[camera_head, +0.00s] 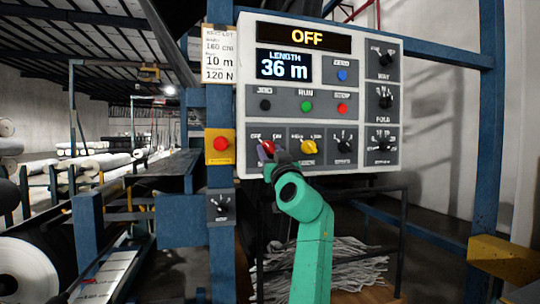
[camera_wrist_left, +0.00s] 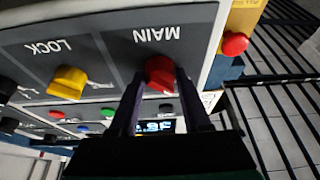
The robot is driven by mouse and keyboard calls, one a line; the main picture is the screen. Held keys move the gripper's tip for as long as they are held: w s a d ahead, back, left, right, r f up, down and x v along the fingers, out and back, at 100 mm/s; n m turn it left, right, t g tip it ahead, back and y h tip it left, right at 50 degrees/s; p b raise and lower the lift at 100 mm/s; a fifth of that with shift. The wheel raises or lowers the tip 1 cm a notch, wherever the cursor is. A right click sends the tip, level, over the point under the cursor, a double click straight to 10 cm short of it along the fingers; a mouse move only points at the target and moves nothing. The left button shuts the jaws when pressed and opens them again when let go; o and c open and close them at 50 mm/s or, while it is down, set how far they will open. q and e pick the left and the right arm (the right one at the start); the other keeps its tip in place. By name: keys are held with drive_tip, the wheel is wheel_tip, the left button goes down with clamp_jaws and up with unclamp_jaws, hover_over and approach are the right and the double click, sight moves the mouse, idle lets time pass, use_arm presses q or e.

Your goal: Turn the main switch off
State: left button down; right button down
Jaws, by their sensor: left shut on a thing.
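The main switch is a red knob (camera_head: 267,147) at the lower left of the white control panel (camera_head: 318,176). In the left wrist view, the red knob (camera_wrist_left: 160,72) sits below the upside-down label MAIN. My left gripper (camera_wrist_left: 161,84) is shut on this knob, one dark finger on each side. In the head view my left gripper (camera_head: 271,153) covers part of the knob and its label. The top display (camera_head: 304,38) reads OFF in yellow. My right gripper is in neither view.
A yellow LOCK knob (camera_head: 303,145) sits just right of the red one. A red button on a yellow plate (camera_head: 221,144) is to the left. A length display (camera_head: 284,66) reads 36 m. Blue posts (camera_head: 487,130) flank the panel.

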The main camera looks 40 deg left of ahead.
use_arm(q)
drive_tip(key=shift+c, duration=1.8)
unclamp_jaws()
drive_tip(key=shift+s+d+f, duration=0.1)
drive_tip(key=shift+d+f, duration=0.1)
drive_tip(key=shift+d, duration=0.05)
drive_tip(key=b+v, duration=0.2)
drive_tip(key=v, duration=1.2)
drive_tip(key=shift+b, duration=0.4)
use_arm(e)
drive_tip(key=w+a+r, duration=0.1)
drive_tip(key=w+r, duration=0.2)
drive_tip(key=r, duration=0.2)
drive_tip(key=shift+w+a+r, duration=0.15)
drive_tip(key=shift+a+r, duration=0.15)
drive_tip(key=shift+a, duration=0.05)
use_arm(q)
drive_tip(key=shift+a, duration=0.1)
